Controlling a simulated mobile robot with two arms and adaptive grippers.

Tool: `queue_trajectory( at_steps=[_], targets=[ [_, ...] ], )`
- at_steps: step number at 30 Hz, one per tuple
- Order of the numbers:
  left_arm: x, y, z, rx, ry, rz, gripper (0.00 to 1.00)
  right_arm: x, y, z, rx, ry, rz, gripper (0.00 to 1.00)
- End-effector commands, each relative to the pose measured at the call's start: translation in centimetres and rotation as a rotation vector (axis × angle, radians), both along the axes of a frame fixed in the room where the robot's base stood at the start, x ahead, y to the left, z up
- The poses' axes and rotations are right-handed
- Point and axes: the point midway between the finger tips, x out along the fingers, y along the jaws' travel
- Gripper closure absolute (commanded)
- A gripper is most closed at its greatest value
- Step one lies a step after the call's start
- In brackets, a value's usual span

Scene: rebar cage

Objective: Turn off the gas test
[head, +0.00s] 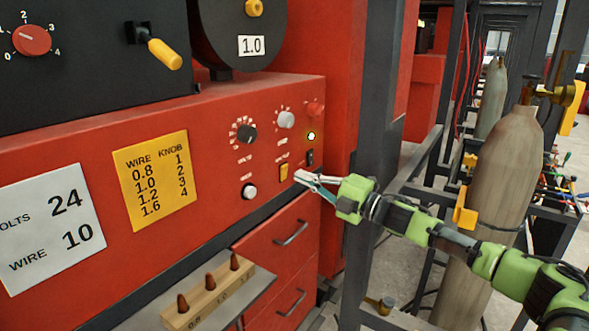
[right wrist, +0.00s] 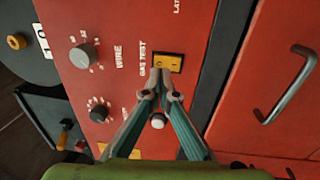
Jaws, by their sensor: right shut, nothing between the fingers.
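The gas test switch is a small yellow rocker (head: 283,172) on the red machine panel; in the right wrist view it (right wrist: 168,62) sits beside the printed words GAS TEST. Which side of the rocker is pressed in is too small to tell. My right gripper (head: 299,176) is shut and empty, its fingertips right at the switch. In the right wrist view the fingertips (right wrist: 159,78) meet at the switch's near edge; I cannot tell whether they touch it. My left gripper is not in view.
A white button (head: 249,191), black knob (head: 246,133) and grey knob (head: 286,119) share the panel. A dark post (head: 371,120) and gas cylinder (head: 505,170) stand near my right arm.

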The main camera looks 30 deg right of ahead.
Motion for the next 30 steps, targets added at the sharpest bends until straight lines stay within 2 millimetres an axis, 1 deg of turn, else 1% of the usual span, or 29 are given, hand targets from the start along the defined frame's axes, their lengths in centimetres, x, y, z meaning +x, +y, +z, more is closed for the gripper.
queue_trajectory(
  at_steps=[1, 9, 13, 20, 25, 28, 30],
  targets=[
    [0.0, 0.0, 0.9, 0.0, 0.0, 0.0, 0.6, 0.5, 0.2, 0.7, 0.003, -0.003, 0.0, 1.0],
    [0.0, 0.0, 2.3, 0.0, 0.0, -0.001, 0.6, 2.5, 1.1, 0.7, 0.002, -0.001, 0.0, 1.0],
    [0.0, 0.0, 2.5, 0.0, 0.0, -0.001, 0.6, 3.0, 1.3, 0.6, 0.0, -0.001, 0.0, 1.0],
    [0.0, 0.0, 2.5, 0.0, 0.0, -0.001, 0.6, 3.1, 1.3, 0.4, 0.0, 0.001, 0.001, 1.0],
    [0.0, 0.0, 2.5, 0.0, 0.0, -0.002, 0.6, 3.1, 1.3, 0.5, 0.0, 0.0, 0.001, 1.0],
    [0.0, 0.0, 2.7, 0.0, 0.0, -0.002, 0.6, 3.6, 1.6, 0.9, 0.002, -0.002, 0.001, 1.0],
    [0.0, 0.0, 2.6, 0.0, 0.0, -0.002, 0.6, 3.5, 1.5, 0.7, 0.0, 0.0, 0.0, 1.0]
  ],
)
